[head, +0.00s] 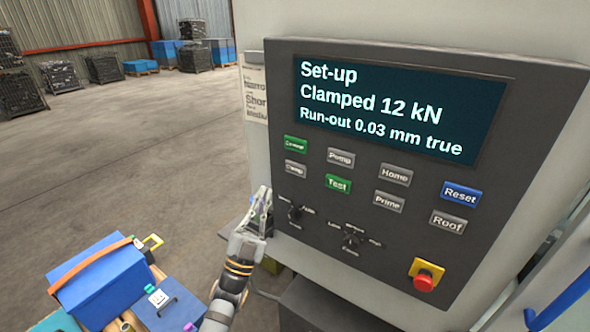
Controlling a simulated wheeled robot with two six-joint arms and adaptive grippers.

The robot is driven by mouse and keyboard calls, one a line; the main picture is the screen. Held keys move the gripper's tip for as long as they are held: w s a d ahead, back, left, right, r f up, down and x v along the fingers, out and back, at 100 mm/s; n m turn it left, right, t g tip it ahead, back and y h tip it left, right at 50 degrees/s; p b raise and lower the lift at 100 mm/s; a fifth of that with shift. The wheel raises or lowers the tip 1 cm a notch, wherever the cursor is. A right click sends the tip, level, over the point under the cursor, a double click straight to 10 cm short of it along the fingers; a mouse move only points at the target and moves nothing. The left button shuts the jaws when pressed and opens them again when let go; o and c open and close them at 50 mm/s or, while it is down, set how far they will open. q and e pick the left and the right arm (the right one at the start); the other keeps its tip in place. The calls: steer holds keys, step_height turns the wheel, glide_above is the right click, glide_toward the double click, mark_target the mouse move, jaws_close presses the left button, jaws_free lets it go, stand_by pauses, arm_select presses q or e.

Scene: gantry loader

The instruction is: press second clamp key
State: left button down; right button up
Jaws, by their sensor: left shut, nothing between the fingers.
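The dark control panel (400,235) has two rows of keys at its left. The grey key (295,169) in the lower row seems to read "Clamp"; its label is small. The green key (296,145) above it is lit, its label too blurred to read surely. The screen (385,108) reads "Set-up, Clamped 12 kN, Run-out 0.03 mm true". My left gripper (265,191) is shut and empty, pointing up beside the panel's left edge, below and left of the grey key. I cannot tell whether it touches the panel. My right gripper is not in view.
Nearby are Pump (341,157), a green Test key (338,184), Home (394,174), Prime (389,202), Reset (461,193) and Roof (448,223). Two rotary knobs (352,240) and a red emergency stop (424,282) sit lower. A blue box (100,280) stands lower left.

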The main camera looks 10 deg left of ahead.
mark_target(295, 169)
arm_select(q)
steer(key=shift+w+d+b, duration=0.4)
steer(key=shift+w+d, duration=0.1)
steer(key=shift+w, duration=0.9)
steer(key=shift+w+d+b, duration=0.4)
steer(key=shift+w+d, duration=0.15)
steer(key=shift+w, duration=0.85)
steer(key=shift+w+d+b, duration=0.4)
steer(key=shift+w+d, duration=0.1)
steer(key=shift+w, duration=0.9)
steer(key=shift+w+d, duration=0.15)
steer(key=shift+w, duration=0.25)
